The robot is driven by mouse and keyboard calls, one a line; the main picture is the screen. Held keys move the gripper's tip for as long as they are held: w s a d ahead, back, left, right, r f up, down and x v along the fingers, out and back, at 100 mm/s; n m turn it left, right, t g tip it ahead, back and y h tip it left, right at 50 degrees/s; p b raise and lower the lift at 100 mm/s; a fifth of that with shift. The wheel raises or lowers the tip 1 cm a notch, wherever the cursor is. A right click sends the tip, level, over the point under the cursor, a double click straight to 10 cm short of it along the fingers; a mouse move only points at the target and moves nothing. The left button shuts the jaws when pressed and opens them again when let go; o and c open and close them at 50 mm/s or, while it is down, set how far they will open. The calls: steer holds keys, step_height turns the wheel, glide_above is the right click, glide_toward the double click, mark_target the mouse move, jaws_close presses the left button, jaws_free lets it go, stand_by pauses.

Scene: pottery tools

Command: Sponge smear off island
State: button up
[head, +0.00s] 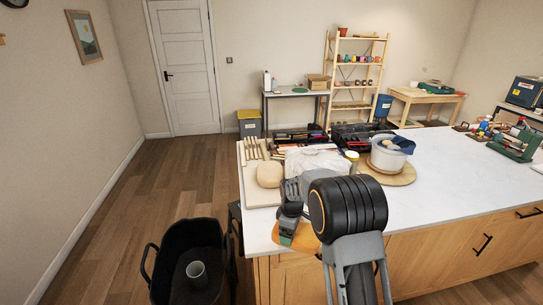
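The island (445,185) has a white top over wooden cabinets. An orange-brown patch (305,241) lies near its front left edge; I cannot tell whether it is the smear or a flat object. My gripper (287,238) points down at the patch's left end. A small green and orange part shows at its tip, too small to tell if it is a sponge. The fingers are not clear. A rounded beige block (270,174), possibly a sponge, sits on a pale board (258,197) behind the gripper. My arm hides part of the island top.
Wooden tools (252,149), a white cloth-like heap (318,160), and a grey bucket (388,156) with a blue cloth (403,144) stand behind my arm. A black tub (187,246) holding a grey cup (196,272) is on the floor left. The island's middle is clear.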

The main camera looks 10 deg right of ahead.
steer(key=w+r+n, duration=0.4)
steer(key=r+n, duration=0.3)
steer(key=n, duration=0.4)
steer(key=w+r+n, duration=0.5)
steer(key=r+n, duration=0.2)
steer(key=n, duration=0.4)
steer(key=shift+w+n, duration=0.3)
